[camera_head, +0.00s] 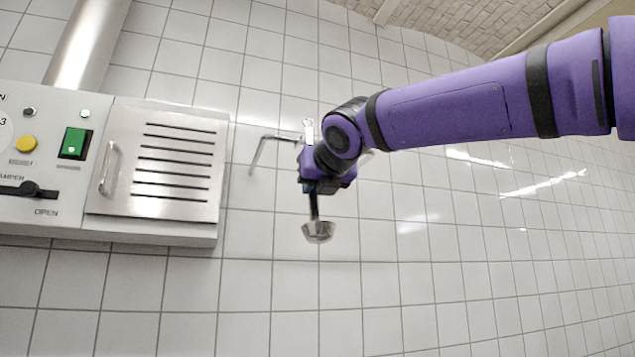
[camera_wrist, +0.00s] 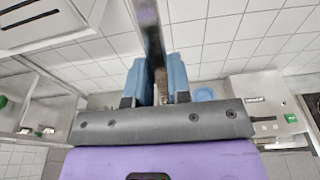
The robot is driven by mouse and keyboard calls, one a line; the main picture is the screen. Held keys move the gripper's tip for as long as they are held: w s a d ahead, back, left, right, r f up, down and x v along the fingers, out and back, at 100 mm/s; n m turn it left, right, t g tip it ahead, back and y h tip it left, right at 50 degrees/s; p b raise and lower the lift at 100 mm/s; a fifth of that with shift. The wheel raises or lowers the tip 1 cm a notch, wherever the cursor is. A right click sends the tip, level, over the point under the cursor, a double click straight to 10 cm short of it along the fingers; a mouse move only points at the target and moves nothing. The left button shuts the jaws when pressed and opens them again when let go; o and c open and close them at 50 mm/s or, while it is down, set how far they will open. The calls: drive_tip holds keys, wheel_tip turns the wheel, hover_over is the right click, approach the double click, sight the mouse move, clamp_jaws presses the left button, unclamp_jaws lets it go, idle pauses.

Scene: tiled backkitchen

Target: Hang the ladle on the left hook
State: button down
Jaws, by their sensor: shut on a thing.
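The ladle's metal bowl (camera_head: 318,232) hangs below my gripper (camera_head: 318,184) in the head view, with its shaft upright. A light metal piece (camera_head: 308,130) stands above the gripper and looks like the top of the ladle's handle. In the wrist view my gripper (camera_wrist: 158,80) has its two blue fingers shut on the ladle's handle (camera_wrist: 155,45). A thin bent metal rod (camera_head: 262,147), which looks like the left hook, sticks out from the tiled wall just left of my gripper. My gripper hides whatever is behind it, and I cannot tell whether ladle and hook touch.
A steel panel box with a slotted door (camera_head: 157,165), a green switch (camera_head: 74,143) and a yellow button (camera_head: 26,144) is on the wall at the left. A metal pipe (camera_head: 88,45) rises above it. The tiled wall (camera_head: 470,260) is bare below and right.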

drive_tip(key=x, duration=0.7)
idle(0.8)
drive_tip(key=shift+f, duration=0.1)
idle(0.6)
drive_tip(key=c, duration=1)
unclamp_jaws()
drive_tip(key=v, duration=1.1)
